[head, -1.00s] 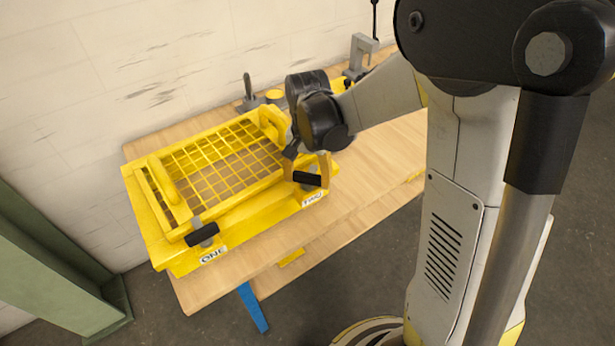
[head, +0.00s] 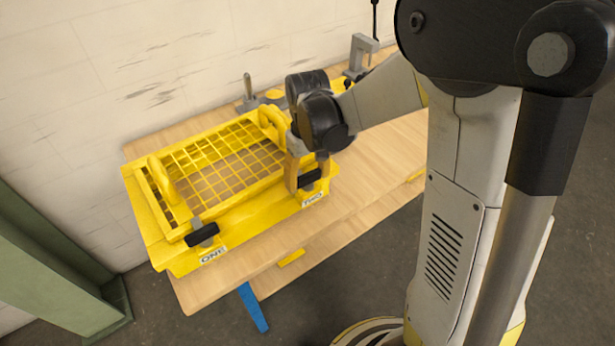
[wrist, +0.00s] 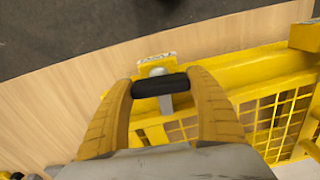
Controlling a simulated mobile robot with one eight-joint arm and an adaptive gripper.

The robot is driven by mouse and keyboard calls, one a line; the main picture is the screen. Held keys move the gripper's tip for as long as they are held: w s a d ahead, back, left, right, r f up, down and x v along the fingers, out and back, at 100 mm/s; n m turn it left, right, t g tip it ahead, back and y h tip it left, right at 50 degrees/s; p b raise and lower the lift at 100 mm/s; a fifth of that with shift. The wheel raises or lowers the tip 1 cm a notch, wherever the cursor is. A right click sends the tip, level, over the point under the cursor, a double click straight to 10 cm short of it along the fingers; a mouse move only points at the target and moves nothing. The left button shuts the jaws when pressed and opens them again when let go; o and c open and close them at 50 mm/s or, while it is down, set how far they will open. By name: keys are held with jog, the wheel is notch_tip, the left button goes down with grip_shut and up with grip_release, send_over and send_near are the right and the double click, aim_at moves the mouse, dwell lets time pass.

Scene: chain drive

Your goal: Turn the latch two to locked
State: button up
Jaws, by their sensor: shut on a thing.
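Latch two's black handle (head: 310,178) is at the near right corner of the yellow guard, just above the label TWO (head: 312,199). In the wrist view the black handle (wrist: 160,85) lies crosswise between the two yellow finger pads, with its grey lever below it. My gripper (wrist: 160,84) is shut on this handle, one fingertip at each end. In the head view my gripper (head: 302,178) comes down from above and partly hides the latch. Latch one's black handle (head: 202,234) is at the near left corner, above the label ONE.
The yellow guard with its mesh grid (head: 225,160) and two raised handles sits on a wooden bench (head: 365,165). A grey clamp-like fixture (head: 360,52) stands at the back. A white wall is behind. A green post (head: 60,265) is at left. The bench's right side is clear.

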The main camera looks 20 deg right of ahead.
aim_at(308, 174)
jog(key=shift+n, duration=0.4)
jog(key=o, duration=1.2)
notch_tip(308, 174, up, 12)
jog(key=shift+r, duration=0.1)
jog(key=shift+s+r+m+t+b, duration=0.15)
jog(key=shift+s+m+t, duration=0.4)
jog(key=shift+s+t, duration=1.2)
jog(key=shift+s+r+m+t+b, duration=0.15)
jog(key=shift+s+m+t, duration=0.45)
jog(key=shift+s, duration=2.3)
jog(key=shift+s+r+m+t+b, duration=0.15)
jog(key=shift+s+m+t, duration=0.3)
jog(key=shift+s+t, duration=1.35)
